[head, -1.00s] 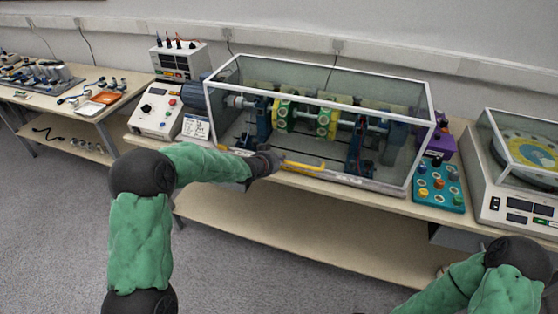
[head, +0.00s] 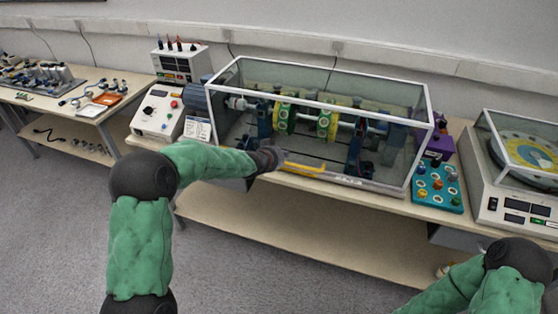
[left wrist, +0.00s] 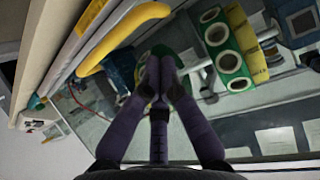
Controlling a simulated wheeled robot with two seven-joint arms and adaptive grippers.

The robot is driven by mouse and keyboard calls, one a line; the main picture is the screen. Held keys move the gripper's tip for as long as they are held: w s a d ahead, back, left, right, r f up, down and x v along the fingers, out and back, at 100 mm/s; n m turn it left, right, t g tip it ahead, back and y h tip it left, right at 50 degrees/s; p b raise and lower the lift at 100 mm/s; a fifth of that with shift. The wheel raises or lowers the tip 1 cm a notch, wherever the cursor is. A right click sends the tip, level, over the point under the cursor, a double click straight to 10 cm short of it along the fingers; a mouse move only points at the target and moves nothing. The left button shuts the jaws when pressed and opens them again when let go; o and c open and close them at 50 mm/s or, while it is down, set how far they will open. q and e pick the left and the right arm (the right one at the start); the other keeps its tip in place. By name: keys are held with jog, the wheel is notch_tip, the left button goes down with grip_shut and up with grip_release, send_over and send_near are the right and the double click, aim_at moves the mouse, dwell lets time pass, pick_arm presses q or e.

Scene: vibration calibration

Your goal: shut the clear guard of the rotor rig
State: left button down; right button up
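The clear guard (head: 415,150), a white-framed box, stands over the rotor rig (head: 325,122) with its front panel down near the front of the bed. I cannot tell whether its lower edge is fully seated. Its yellow handle (head: 305,168) runs along the low front edge. My left gripper (head: 278,156) is at the left end of this handle. In the left wrist view the left fingers (left wrist: 160,72) are together with nothing seen between them, and the yellow handle (left wrist: 125,38) lies to their left, apart from them. My right gripper is out of view.
A control box (head: 157,110) and a meter unit (head: 182,63) stand left of the rig. A teal button panel (head: 437,187) and a purple device (head: 441,146) are at its right, then another covered machine (head: 515,190). The floor in front is clear.

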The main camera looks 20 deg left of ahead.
pick_arm(q)
jog(key=s+a+f+p, duration=0.1)
jog(key=s+a+f, duration=0.1)
jog(key=s+f, duration=0.5)
jog(key=s+d+f+n+g+h, duration=0.1)
jog(key=s+d+f+n+g, duration=0.2)
jog(key=s+f, duration=0.35)
jog(key=s+d+f+g, duration=0.2)
jog(key=s+d+f, duration=0.4)
jog(key=f, duration=0.2)
jog(key=s+d+f+n+g, duration=0.1)
jog(key=s+d+f+g, duration=0.1)
jog(key=s, duration=0.5)
jog(key=s+d+f+n+g, duration=0.1)
jog(key=s+d+f+g, duration=0.1)
jog(key=s+f, duration=0.2)
jog(key=s+d+f+n+g, duration=0.1)
jog(key=s+d+f+g, duration=0.1)
jog(key=s, duration=0.9)
notch_tip(320, 180, down, 2)
jog(key=shift+d+f+h, duration=0.1)
jog(key=shift+d+h, duration=0.3)
jog(key=shift+d, duration=0.2)
jog(key=shift+s, duration=0.1)
